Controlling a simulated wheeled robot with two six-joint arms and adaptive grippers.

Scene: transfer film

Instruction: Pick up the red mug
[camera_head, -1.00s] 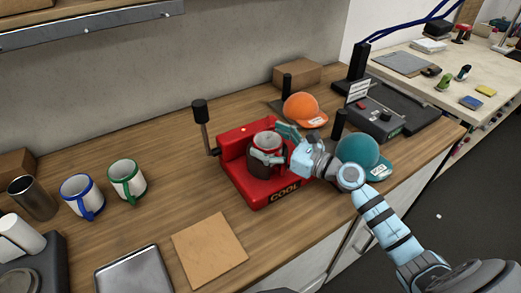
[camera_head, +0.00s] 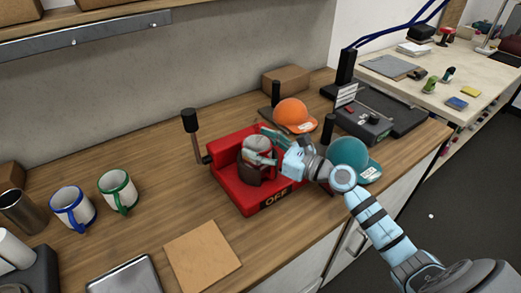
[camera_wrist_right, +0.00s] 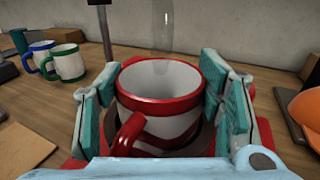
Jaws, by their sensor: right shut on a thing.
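The red mug (camera_wrist_right: 160,100) is white with a red rim, red handle and red bands. It stands upright in the red mug press (camera_head: 240,193), whose front label reads OFF. A dark wrap sits around the mug's lower part in the head view. My right gripper (camera_head: 264,150) is shut on the red mug. In the right wrist view its teal finger pads (camera_wrist_right: 158,95) press on both sides of the mug, and the handle points toward the camera. Whether the mug's base touches the press is hidden. My left gripper is not in view.
A blue-rimmed mug (camera_head: 73,208) and a green-rimmed mug (camera_head: 118,191) stand at the left. Orange (camera_head: 294,114) and teal (camera_head: 347,152) caps sit close to my right gripper. A brown board (camera_head: 202,258) lies in front; the wood counter between is clear.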

